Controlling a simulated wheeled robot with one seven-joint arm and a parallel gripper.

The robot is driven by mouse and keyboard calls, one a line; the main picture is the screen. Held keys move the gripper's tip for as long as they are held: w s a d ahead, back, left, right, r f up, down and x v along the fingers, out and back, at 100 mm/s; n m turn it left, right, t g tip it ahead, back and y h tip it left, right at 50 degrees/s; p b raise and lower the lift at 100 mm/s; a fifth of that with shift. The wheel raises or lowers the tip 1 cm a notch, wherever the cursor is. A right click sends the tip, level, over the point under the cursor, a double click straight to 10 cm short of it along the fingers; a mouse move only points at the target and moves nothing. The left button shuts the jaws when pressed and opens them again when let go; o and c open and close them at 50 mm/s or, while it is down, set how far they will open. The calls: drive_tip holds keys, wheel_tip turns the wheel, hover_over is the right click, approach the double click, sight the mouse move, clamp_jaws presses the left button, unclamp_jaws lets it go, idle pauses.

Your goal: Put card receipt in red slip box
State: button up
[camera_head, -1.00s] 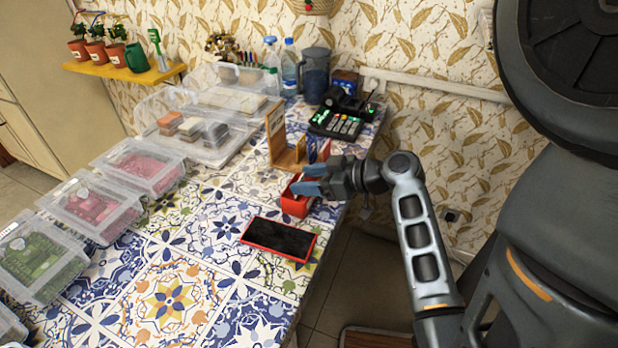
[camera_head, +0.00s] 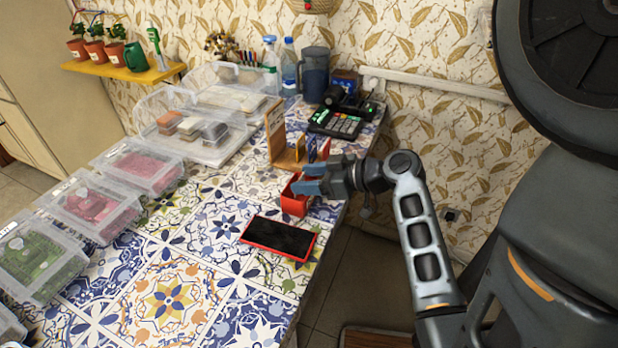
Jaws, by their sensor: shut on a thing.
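The red slip box (camera_head: 294,205) stands on the tiled counter near its right edge, behind the phone. My gripper (camera_head: 308,180) reaches in from the right, with its blue fingertips over the top of the box. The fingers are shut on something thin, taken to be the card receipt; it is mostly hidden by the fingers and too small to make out. I cannot tell whether it reaches inside the box.
A red-edged phone (camera_head: 280,237) lies in front of the box. A wooden holder (camera_head: 284,156) stands close behind it, with a card terminal (camera_head: 336,123) and a pitcher (camera_head: 315,75) farther back. Clear lidded containers (camera_head: 140,163) line the left side. The front counter is clear.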

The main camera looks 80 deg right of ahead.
idle(0.4)
drive_tip(key=o, duration=1.1)
drive_tip(key=shift+o, duration=0.2)
drive_tip(key=shift+o, duration=1)
wheel_tip(320, 180, up, 7)
drive_tip(key=p, duration=0.5)
